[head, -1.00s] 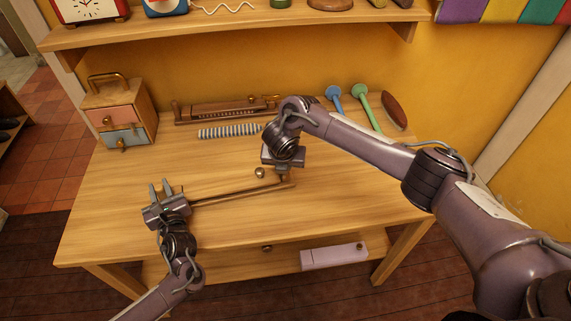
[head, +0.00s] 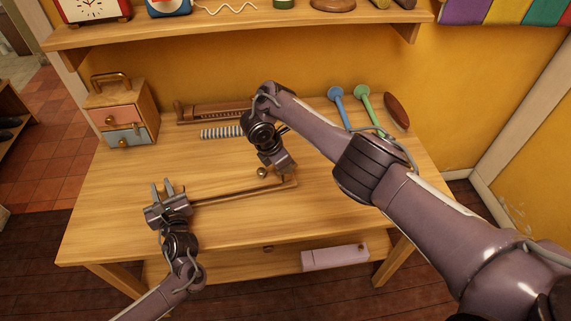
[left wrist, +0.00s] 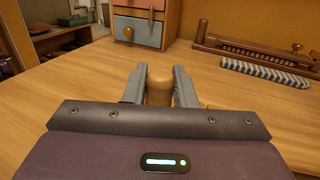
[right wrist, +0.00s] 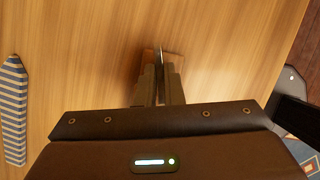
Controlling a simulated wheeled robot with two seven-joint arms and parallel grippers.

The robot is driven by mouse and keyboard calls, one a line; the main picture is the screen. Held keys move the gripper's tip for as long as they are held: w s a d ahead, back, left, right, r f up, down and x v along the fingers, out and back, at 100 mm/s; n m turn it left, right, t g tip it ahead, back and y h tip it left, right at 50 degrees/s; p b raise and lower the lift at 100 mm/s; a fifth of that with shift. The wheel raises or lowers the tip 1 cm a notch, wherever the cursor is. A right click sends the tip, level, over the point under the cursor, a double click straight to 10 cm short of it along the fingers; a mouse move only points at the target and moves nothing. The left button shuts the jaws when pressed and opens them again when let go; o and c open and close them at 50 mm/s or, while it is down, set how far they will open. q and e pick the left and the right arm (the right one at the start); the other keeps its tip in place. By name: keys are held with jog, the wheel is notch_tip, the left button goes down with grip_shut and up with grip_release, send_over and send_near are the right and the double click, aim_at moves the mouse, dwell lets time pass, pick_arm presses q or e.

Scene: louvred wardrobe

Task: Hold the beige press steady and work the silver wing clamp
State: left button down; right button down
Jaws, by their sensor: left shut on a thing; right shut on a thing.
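The beige press (head: 240,191) appears as a long tan-brown bar lying on the table, with a short upright part at its right end. My left gripper (head: 163,187) is at its left end. In the left wrist view a rounded wooden end of the press (left wrist: 159,86) sits between the shut fingers. My right gripper (head: 281,168) is low over the right end, its wrist covering part of the table. In the right wrist view its fingers are close together on a thin silver piece, the wing clamp (right wrist: 160,62), small and partly hidden, beside brown wood.
Blue (head: 337,97) and green (head: 364,96) round-headed tools and a brown oval (head: 396,110) lie at right. A shelf (head: 240,29) overhangs the back. The front table is clear.

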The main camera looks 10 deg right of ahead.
jog(key=shift+w+r+m+g, duration=0.15)
jog(key=shift+m+g, duration=0.35)
jog(key=shift+m, duration=0.9)
jog(key=c, duration=1.5)
grip_release()
jog(key=shift+c, duration=0.2)
jog(key=v, duration=1.1)
jog(key=shift+a+r, duration=0.25)
jog(key=shift+r, duration=0.05)
